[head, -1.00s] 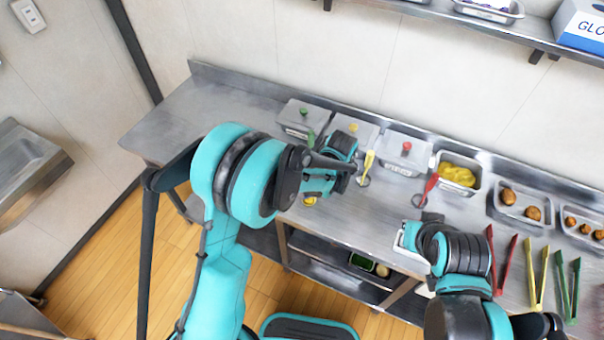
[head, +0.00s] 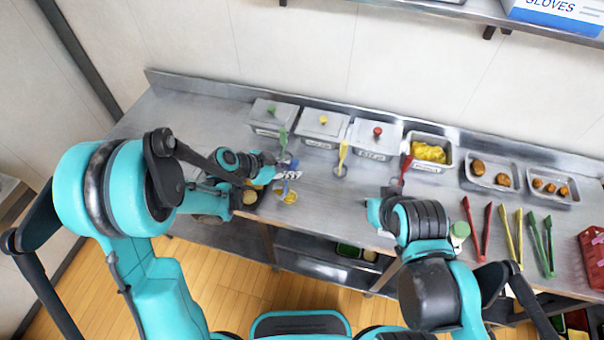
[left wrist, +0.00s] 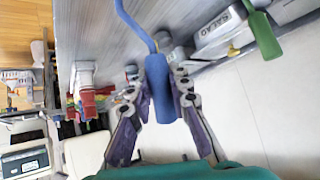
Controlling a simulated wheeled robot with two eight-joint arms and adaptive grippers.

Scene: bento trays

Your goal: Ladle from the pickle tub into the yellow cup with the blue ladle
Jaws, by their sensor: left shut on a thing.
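My left gripper (head: 284,172) is shut on the blue handle of the blue ladle (left wrist: 158,85). The ladle's thin shaft runs up out of the left wrist view and its bowl is not seen there. A bit of blue shows below this gripper in the head view. A small yellow round thing, seemingly the yellow cup (head: 290,197), is just below it near the counter's front edge. Three lidded tubs stand at the back, with green (head: 272,115), yellow (head: 322,127) and red (head: 375,138) knobs; I cannot tell which holds pickles. My right gripper (head: 375,212) is over the counter, its fingertips unclear.
Green (head: 283,137), yellow (head: 342,155) and red (head: 405,168) ladles stand in front of the tubs. An open pan of yellow food (head: 430,150) and two pans of brown pieces stand right. Several tongs (head: 477,229) lie at front right. The far-left counter (head: 180,115) is bare.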

